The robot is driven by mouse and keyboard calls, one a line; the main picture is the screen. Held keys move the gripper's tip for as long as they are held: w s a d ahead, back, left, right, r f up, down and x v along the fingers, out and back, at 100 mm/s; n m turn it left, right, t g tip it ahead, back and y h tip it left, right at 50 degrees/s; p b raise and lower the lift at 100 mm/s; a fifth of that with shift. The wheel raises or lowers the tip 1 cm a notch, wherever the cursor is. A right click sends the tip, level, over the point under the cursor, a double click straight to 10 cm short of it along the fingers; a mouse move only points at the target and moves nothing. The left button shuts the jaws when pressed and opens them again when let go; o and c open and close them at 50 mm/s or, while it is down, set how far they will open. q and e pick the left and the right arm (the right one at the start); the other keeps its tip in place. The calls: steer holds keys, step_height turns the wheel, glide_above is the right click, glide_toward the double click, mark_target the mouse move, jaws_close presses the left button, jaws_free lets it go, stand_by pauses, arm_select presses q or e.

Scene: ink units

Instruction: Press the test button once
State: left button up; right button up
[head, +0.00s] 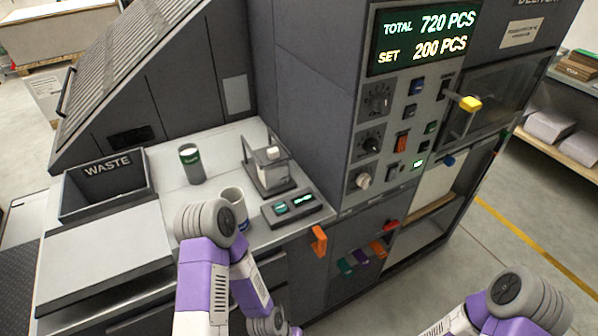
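The machine's control panel (376,146) carries a display, knobs and several small buttons. Its buttons include a blue one (417,86), a second blue one (410,110), a dark green one (431,127) and a brightly lit green one (418,164). An orange-red switch (401,141) sits among them. The small labels are too blurred to read, so I cannot tell which button is the test button. My two arms show at the bottom of the head view, away from the panel. Both grippers are outside the picture.
The display (424,38) reads TOTAL 720 PCS and SET 200 PCS. On the left counter stand a WASTE bin (107,183), a dark green-labelled can (191,164), a light cup (233,203) and a small scale-like device (291,207). A yellow-tipped handle (470,103) sticks out right of the panel.

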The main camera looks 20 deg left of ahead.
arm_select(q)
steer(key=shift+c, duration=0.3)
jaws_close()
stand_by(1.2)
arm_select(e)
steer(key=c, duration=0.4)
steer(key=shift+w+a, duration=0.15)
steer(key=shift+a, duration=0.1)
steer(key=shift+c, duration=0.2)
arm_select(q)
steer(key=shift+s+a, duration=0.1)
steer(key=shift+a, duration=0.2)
